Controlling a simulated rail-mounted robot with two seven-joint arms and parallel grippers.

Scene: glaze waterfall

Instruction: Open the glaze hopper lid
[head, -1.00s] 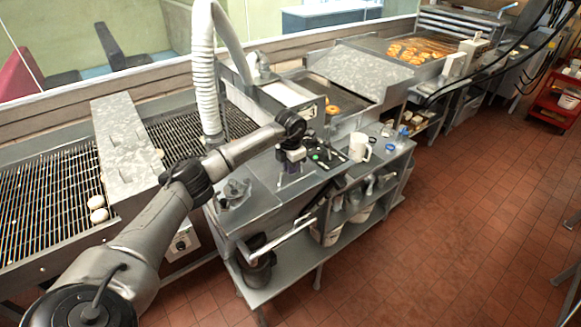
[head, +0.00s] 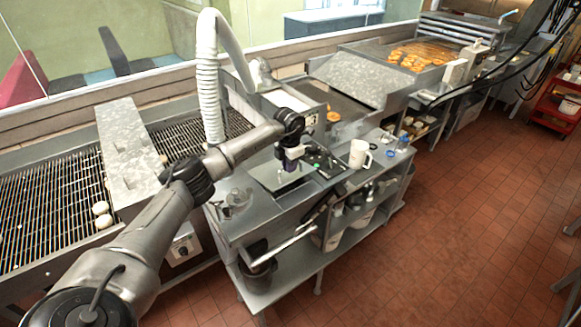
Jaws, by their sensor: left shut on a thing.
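My left gripper (head: 290,164) points down over the steel work table, below the dark wrist at the end of my left arm. It is shut on the glaze hopper lid, a flat, shiny metal plate (head: 268,177). The plate shows around and below the fingers and looks raised a little and tilted. The grip point itself is small and partly hidden by the gripper. The hopper opening under the lid cannot be made out. My right gripper is not in view.
A white ribbed hose (head: 208,85) rises behind my arm. Doughnuts (head: 420,55) lie farther back. The red tiled floor (head: 420,240) is clear.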

